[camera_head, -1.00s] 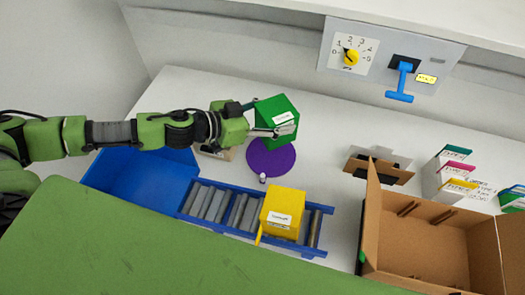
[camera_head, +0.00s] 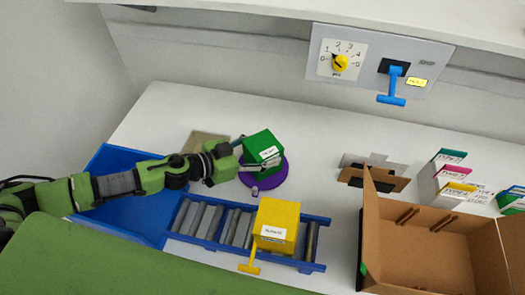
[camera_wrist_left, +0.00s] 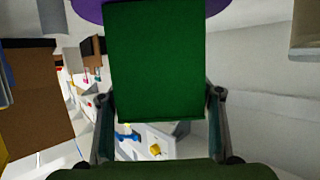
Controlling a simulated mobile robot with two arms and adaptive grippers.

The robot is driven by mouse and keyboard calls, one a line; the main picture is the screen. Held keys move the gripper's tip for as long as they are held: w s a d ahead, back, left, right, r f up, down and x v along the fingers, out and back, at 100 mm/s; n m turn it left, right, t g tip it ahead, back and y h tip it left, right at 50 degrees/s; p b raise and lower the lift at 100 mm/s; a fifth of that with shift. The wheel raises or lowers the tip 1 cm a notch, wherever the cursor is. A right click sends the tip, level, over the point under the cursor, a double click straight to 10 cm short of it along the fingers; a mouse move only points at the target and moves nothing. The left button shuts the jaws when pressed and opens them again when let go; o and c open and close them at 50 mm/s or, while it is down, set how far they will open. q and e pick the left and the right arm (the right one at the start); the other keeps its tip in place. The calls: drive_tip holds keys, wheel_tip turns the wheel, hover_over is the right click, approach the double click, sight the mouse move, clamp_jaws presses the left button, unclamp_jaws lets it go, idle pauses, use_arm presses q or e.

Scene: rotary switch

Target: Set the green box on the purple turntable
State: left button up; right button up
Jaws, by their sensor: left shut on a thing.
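The green box (camera_head: 262,147) with a white label is held by my left gripper (camera_head: 254,156), whose fingers lie on two of its sides. The box shows over the purple turntable (camera_head: 274,179); I cannot tell whether it touches the disc. In the left wrist view the green box (camera_wrist_left: 155,62) fills the middle between the two fingers (camera_wrist_left: 160,115). A strip of the purple turntable (camera_wrist_left: 88,9) shows behind it at the top. My right gripper is not in view.
A yellow box (camera_head: 277,222) sits on the blue-framed roller conveyor (camera_head: 320,234). A blue bin (camera_head: 118,196) stands left. An open cardboard box (camera_head: 425,240) and small labelled boxes (camera_head: 452,178) are right. A dial panel (camera_head: 343,58) and blue lever (camera_head: 392,85) are on the wall.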

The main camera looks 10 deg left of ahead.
sight(250, 155)
use_arm(q)
drive_tip(key=shift+r, duration=0.1)
drive_tip(key=o, duration=1.3)
drive_tip(key=shift+f, duration=0.2)
drive_tip(key=shift+r, duration=0.2)
drive_tip(key=b+v, duration=0.1)
drive_tip(key=v, duration=0.2)
drive_tip(key=b+v, duration=0.1)
drive_tip(key=v, duration=0.1)
drive_tip(key=b+v, duration=0.1)
drive_tip(key=v, duration=0.2)
drive_tip(key=shift+s+a+f+b, duration=0.15)
drive_tip(key=shift+s+a+b, duration=0.1)
drive_tip(key=shift+s+b, duration=0.15)
drive_tip(key=b+v, duration=0.1)
drive_tip(key=v, duration=0.2)
drive_tip(key=shift+r+b, duration=0.2)
drive_tip(key=shift+b, duration=0.1)
